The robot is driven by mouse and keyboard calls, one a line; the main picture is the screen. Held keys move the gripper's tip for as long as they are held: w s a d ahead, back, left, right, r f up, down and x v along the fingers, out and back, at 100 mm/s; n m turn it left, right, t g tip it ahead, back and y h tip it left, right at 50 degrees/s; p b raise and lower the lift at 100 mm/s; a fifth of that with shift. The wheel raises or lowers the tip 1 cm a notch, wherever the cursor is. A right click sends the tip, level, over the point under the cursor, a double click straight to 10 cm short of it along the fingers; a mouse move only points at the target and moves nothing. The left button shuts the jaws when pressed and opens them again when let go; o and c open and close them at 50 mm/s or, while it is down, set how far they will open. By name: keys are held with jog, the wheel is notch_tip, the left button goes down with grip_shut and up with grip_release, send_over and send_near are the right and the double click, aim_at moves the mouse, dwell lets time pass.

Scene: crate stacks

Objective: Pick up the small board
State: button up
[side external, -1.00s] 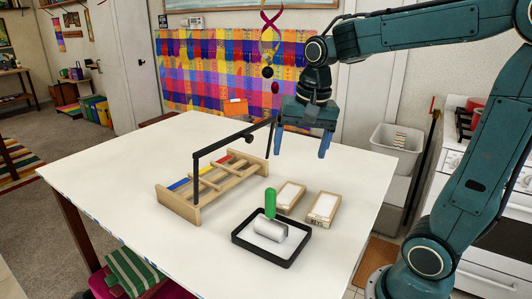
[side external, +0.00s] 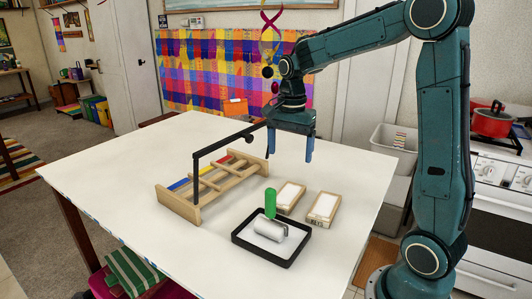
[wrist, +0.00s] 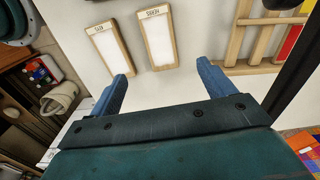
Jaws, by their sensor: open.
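Two small wood-framed boxes or boards with white faces lie side by side on the white table, the left one (side external: 290,195) and the right one (side external: 323,208). They also show in the wrist view, the left one (wrist: 108,47) and the right one (wrist: 158,40), each with a small label on its end. A wooden rack (side external: 180,205) holds blue, yellow and red pieces. I cannot tell which thing is the small board. My gripper (side external: 290,146) is open and empty, pointing down above the table behind the two framed pieces. Its blue fingers also show in the wrist view (wrist: 163,70).
A black-rimmed tray (side external: 285,262) with a white inside holds a grey cylinder (side external: 270,230), with a green upright piece (side external: 270,203) by it. A black bar frame (side external: 196,180) rises beside the rack. The table's left part and front right are bare.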

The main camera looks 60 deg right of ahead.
send_over(288, 194)
jog(key=shift+f, duration=3.85)
jog(key=shift+f, duration=0.1)
jog(key=shift+f, duration=2.5)
jog(key=shift+c, duration=0.4)
jog(key=c, duration=1)
